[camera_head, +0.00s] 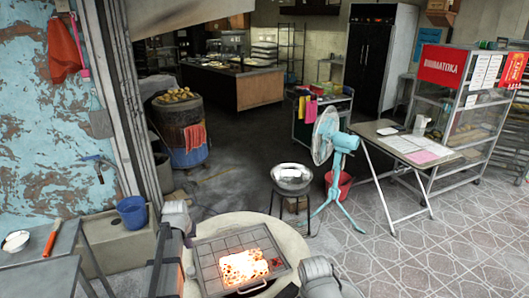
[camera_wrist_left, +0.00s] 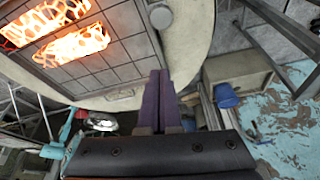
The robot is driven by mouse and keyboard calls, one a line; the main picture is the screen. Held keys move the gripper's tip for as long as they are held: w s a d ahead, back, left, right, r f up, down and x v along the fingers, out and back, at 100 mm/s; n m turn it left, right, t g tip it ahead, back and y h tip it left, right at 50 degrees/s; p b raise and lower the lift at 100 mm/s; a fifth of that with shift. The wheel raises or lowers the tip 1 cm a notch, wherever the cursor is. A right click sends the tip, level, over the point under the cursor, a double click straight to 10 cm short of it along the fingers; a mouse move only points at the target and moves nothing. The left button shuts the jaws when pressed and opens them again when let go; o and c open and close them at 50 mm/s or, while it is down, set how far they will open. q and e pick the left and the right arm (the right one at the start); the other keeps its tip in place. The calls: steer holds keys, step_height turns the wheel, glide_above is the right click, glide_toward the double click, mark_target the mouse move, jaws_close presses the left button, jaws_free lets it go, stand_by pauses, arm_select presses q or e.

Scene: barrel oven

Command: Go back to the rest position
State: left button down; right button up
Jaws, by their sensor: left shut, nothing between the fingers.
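My left gripper (camera_wrist_left: 165,98) shows in the left wrist view with its two purple fingers shut together and nothing between them. In the head view my left arm (camera_head: 168,250) stands upright at the left side of the round oven top (camera_head: 215,222). A tiled square panel (camera_head: 210,262) with a glowing orange area (camera_head: 246,267) lies in the middle of that top. In the left wrist view the glow (camera_wrist_left: 75,45) is at upper left, apart from the fingers. A grey part of my right arm (camera_head: 320,272) is at the bottom; its fingers do not show.
A blue bucket (camera_head: 132,212) sits on a ledge at left, near a grey table (camera_head: 45,268) with a bowl and a red-handled tool. A metal bowl (camera_head: 292,178) on a stool and a turquoise fan (camera_head: 340,145) stand behind the oven.

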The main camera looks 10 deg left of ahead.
arm_select(q)
steer(key=s+d+f+m+g, duration=0.15)
steer(key=s+d, duration=0.25)
steer(key=d, duration=0.6)
steer(key=s+d+r+m, duration=0.15)
steer(key=s+d, duration=0.25)
steer(key=d, duration=0.5)
steer(key=s+d+f+m+g, duration=0.1)
steer(key=s+d+m, duration=0.3)
steer(key=s+d, duration=0.8)
steer(key=shift+s+d+g, duration=0.4)
steer(key=shift+s+g, duration=0.3)
steer(key=shift+g, duration=0.05)
